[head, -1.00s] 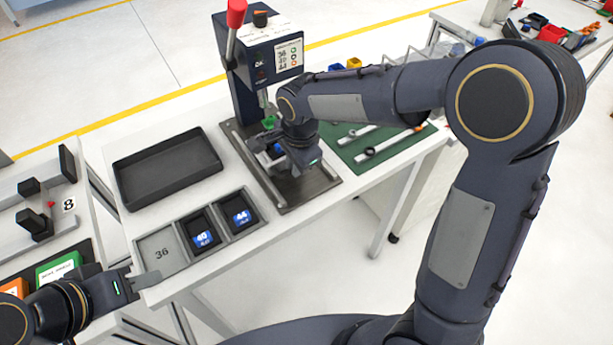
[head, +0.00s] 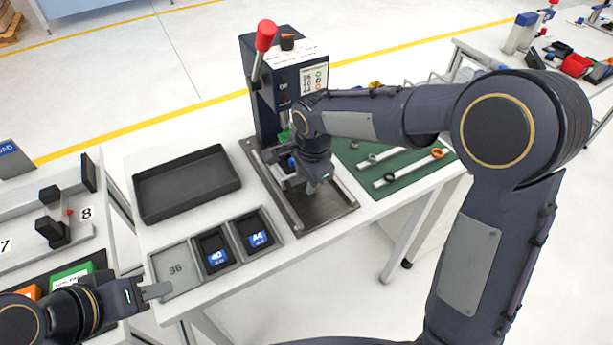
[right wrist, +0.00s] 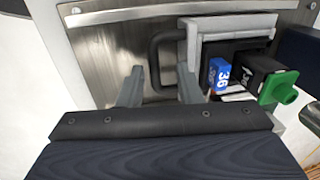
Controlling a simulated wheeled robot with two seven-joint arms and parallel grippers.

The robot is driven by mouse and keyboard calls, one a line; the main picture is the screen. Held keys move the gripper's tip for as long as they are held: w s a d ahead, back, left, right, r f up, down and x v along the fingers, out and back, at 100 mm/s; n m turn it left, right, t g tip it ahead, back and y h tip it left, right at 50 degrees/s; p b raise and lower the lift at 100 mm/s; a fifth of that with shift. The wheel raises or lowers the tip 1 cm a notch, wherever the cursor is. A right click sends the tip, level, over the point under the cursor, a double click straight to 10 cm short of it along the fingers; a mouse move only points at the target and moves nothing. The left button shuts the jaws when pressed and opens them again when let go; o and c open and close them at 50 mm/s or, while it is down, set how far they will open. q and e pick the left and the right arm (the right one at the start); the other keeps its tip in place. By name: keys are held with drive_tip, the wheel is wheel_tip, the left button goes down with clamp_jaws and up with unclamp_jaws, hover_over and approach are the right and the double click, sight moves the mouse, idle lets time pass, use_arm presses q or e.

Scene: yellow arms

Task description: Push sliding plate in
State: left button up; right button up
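The sliding plate is a light metal carriage (right wrist: 235,24) with a black U-shaped handle (right wrist: 154,62), on the steel base of the press (head: 335,211). It carries a black holder with a blue block marked 36 (right wrist: 219,75) and a green-tipped part (right wrist: 279,88). My right gripper (head: 318,190) is over the base in front of the press. In the right wrist view its two fingers (right wrist: 160,88) are apart, with the handle's bar between them. Contact cannot be told. My left gripper (head: 157,291) is at the table's front left corner, beside the tray marked 36; its finger gap is not clear.
The press (head: 285,80) has a red-knobbed lever (head: 266,36). A black tray (head: 187,184) is empty. The compartment marked 36 (head: 176,269) is empty; its neighbours hold blocks marked 40 (head: 216,258) and 44 (head: 258,238). A green mat (head: 400,170) with tools lies right.

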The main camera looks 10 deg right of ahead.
wheel_tip(320, 180, up, 8)
drive_tip(key=s, duration=0.1)
drive_tip(key=shift+d+f, duration=0.15)
drive_tip(key=shift+d, duration=0.1)
drive_tip(key=shift+s, duration=0.1)
drive_tip(key=s+d+r+n+t+y, duration=0.25)
drive_tip(key=s+d+n, duration=0.35)
drive_tip(key=s+d, duration=0.6)
drive_tip(key=s+f+n, duration=0.2)
drive_tip(key=s+n, duration=0.1)
drive_tip(key=s, duration=0.2)
drive_tip(key=s+f+n+t, duration=0.1)
drive_tip(key=s+n, duration=0.2)
drive_tip(key=s, duration=0.3)
drive_tip(key=shift+s+a+f, duration=0.2)
drive_tip(key=shift+f, duration=0.2)
